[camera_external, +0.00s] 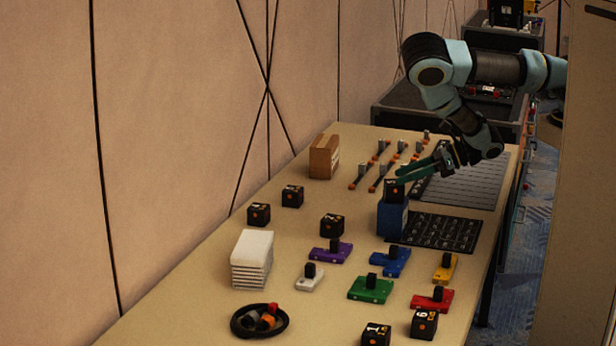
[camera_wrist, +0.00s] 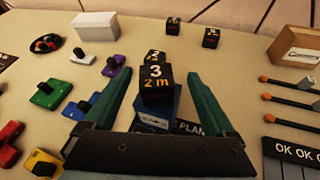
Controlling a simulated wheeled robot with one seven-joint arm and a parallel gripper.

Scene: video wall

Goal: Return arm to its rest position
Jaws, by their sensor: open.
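My gripper (camera_external: 420,169) is at the end of my arm, above the table (camera_external: 205,285) near its far right part. In the wrist view my gripper (camera_wrist: 155,95) shows two teal fingers spread apart. A black cube marked "3" and "2m" (camera_wrist: 155,82) shows between them. In the external view this black cube (camera_external: 394,190) sits on top of or in a blue box (camera_external: 392,218), just below and left of the fingers. No contact between fingers and cube is clear. The blue box (camera_wrist: 170,108) is partly hidden in the wrist view.
Several black cubes (camera_external: 332,225), coloured knobbed pieces (camera_external: 371,289), a white stack (camera_external: 251,262) and a black dish (camera_external: 258,321) stand on the table. A cardboard box (camera_external: 323,157), orange-tipped rods (camera_external: 382,175) and a dark printed board (camera_external: 440,232) lie around the gripper. A wall bounds the left.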

